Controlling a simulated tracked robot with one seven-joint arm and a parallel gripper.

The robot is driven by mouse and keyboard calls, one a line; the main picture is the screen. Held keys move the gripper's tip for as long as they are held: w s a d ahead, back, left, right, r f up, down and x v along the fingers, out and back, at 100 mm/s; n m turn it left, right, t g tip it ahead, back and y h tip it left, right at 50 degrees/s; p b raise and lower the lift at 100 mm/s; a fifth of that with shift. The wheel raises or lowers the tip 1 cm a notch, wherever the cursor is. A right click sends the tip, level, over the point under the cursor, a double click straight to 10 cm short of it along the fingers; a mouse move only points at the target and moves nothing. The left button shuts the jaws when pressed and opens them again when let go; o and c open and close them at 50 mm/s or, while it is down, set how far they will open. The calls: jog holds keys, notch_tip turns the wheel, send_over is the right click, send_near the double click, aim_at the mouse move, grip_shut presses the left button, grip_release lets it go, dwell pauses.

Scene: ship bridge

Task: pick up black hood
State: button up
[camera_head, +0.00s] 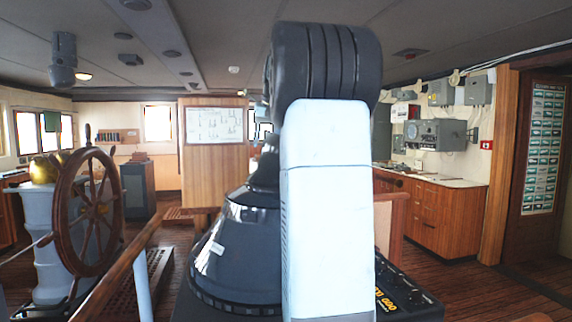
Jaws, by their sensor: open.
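The black hood (238,248) is a dark, glossy cone with a wide round base and a narrower top. It stands upright on a dark console (412,302) in the middle of the view, with a small white label on its left side. My arm's white link and dark joint stand in front of it and hide its right part and some of its top. My gripper does not show in this view, so its place relative to the hood cannot be seen.
A wooden ship's wheel (62,212) on a pale pedestal stands at the left. A wooden handrail (118,268) runs left of the hood. A wooden cabinet (447,215) lines the right wall. Plank floor (480,290) is open at the right.

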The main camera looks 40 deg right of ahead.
jog(key=shift+w+f, duration=0.1)
jog(key=shift+f, duration=0.05)
jog(key=shift+c, duration=0.5)
grip_shut()
dwell(0.9)
